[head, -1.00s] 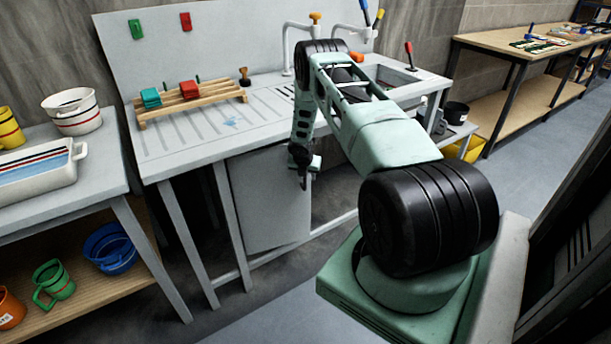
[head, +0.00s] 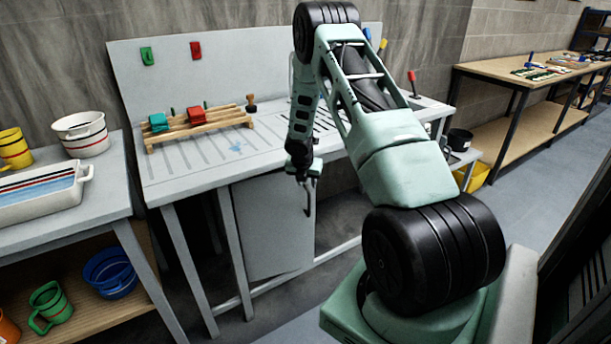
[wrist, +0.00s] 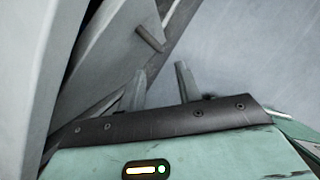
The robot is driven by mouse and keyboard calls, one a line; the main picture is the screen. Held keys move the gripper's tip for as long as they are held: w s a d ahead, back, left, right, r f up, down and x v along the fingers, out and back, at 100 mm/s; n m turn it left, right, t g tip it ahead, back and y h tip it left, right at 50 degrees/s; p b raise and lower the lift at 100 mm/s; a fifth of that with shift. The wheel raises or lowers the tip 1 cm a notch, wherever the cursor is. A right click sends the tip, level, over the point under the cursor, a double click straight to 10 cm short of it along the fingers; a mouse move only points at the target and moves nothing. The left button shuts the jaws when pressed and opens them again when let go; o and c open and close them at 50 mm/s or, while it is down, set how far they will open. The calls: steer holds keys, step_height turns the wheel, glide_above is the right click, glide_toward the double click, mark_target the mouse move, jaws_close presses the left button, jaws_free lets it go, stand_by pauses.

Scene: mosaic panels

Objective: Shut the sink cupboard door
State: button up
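The sink cupboard door (head: 268,235) is a plain grey panel under the left part of the sink unit (head: 225,155). Dark open space shows to its right; its exact angle is hard to judge. My gripper (head: 309,200) hangs at the door's right edge, below the worktop, fingers pointing down. In the wrist view, the fingers of my gripper (wrist: 161,84) stand apart with nothing between them. A grey panel (wrist: 118,38), seemingly the door, slants across the upper left there. A short brown peg-like handle (wrist: 150,39) sticks out from it, beyond the fingertips and apart from them.
A wooden rack (head: 205,130) with red and green blocks stands on the worktop. A grey leg (head: 190,258) stands left of the door. A table with a tray (head: 40,205) is at left. A black pot (head: 460,139) and yellow bin (head: 477,175) are at right. Floor in front is clear.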

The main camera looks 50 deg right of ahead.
steer(key=v, duration=0.4)
stand_by(0.5)
steer(key=a+r+m+y, duration=0.1)
steer(key=a+r+m, duration=0.4)
steer(key=a, duration=1.1)
steer(key=a+r+m+y, duration=0.2)
steer(key=a+r, duration=0.6)
steer(key=a, duration=0.8)
steer(key=s+a+r+m+y, duration=0.1)
steer(key=s+a+r+m, duration=0.3)
steer(key=s+a, duration=0.9)
steer(key=s+a+r+m+g, duration=0.1)
steer(key=s+a+m, duration=0.1)
steer(key=s, duration=0.5)
steer(key=s+a+r+m, duration=0.1)
steer(key=s+a+m, duration=0.1)
steer(key=s+a, duration=0.3)
steer(key=s, duration=0.3)
steer(key=shift+a+r+g+y, duration=0.3)
steer(key=shift+r+g+y, duration=0.05)
steer(key=shift+g+y, duration=0.05)
